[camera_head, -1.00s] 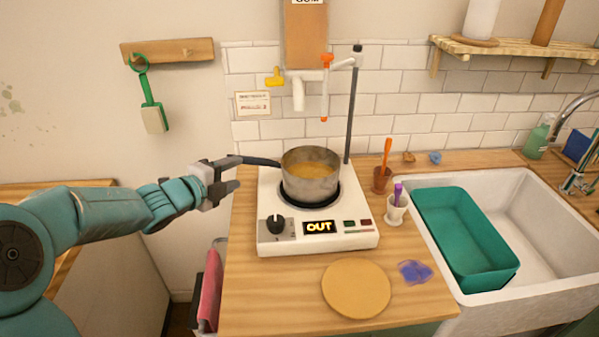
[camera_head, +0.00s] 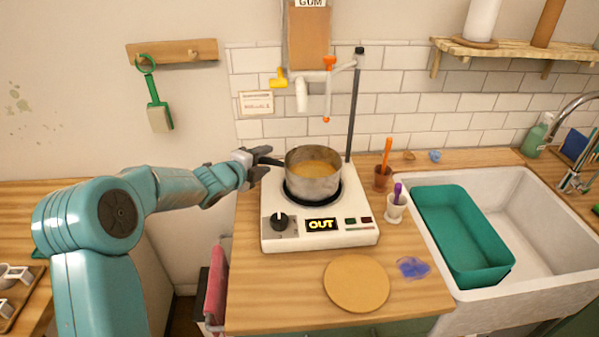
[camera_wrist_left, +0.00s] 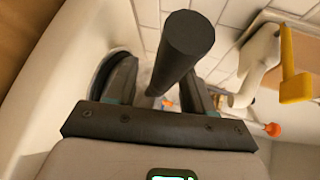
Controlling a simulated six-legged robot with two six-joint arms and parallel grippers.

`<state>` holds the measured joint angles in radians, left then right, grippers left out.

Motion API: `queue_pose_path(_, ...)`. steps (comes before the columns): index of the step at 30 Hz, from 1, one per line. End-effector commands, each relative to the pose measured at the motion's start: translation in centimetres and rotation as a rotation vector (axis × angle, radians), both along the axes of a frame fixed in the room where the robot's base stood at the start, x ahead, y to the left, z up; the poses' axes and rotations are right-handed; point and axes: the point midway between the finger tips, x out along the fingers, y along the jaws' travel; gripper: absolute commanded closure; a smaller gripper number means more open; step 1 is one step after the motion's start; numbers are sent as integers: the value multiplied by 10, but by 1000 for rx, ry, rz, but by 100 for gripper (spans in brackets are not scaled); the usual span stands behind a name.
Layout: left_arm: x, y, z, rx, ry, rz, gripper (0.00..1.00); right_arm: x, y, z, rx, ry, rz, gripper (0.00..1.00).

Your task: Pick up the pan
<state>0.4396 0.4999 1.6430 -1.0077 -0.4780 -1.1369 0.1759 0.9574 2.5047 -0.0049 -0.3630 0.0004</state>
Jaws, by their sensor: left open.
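The pan (camera_head: 314,181) is a grey metal pot with orange-yellow contents. It sits on the burner of the white hot plate (camera_head: 320,238), whose display reads "OUT". Its dark handle (camera_head: 270,161) points left. My left gripper (camera_head: 262,161) is at the handle's end, its fingers open. In the left wrist view the round black handle (camera_wrist_left: 184,45) extends between and above the two open dark fingers (camera_wrist_left: 158,90); I cannot tell whether either touches it. The pan's body is not clear in that view. My right gripper is not in view.
A vertical rod (camera_head: 355,105) and a pipe with an orange tap (camera_head: 327,90) stand behind the pan. Brown and white cups (camera_head: 395,210) are right of the hot plate. A round wooden board (camera_head: 356,284) lies in front. The sink (camera_head: 535,225) holds a teal tub (camera_head: 465,240).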

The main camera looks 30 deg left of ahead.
Motion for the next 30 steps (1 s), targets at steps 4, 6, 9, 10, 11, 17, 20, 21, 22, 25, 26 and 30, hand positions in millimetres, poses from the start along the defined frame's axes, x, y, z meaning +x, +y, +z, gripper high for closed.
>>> queue_pose_path(4, 0, 0, 0, 0, 0, 0, 90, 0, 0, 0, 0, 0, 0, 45)
queue_pose_path(6, 0, 0, 0, 0, 0, 0, 100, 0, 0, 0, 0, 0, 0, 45)
queue_pose_path(9, 0, 0, 0, 0, 0, 0, 100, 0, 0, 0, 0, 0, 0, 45)
queue_pose_path(10, 0, 0, 0, -1, 0, 0, 100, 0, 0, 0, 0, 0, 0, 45)
queue_pose_path(11, -1, 0, 0, -1, 0, 0, 100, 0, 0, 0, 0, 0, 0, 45)
queue_pose_path(17, -1, 0, 0, -1, 1, 1, 100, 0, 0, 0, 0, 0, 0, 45)
queue_pose_path(20, -1, 1, 0, -1, 1, 1, 100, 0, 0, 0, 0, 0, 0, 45)
queue_pose_path(21, -1, 1, 0, -1, 1, 1, 100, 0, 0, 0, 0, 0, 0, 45)
queue_pose_path(22, -1, 1, 0, -1, 1, 1, 100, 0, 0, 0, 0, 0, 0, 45)
queue_pose_path(25, -1, 1, 0, -1, 1, 1, 100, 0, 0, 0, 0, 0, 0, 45)
queue_pose_path(26, -1, 1, 0, -1, 1, 1, 100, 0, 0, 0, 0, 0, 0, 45)
queue_pose_path(30, -1, 1, 0, -1, 2, 1, 100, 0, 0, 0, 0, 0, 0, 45)
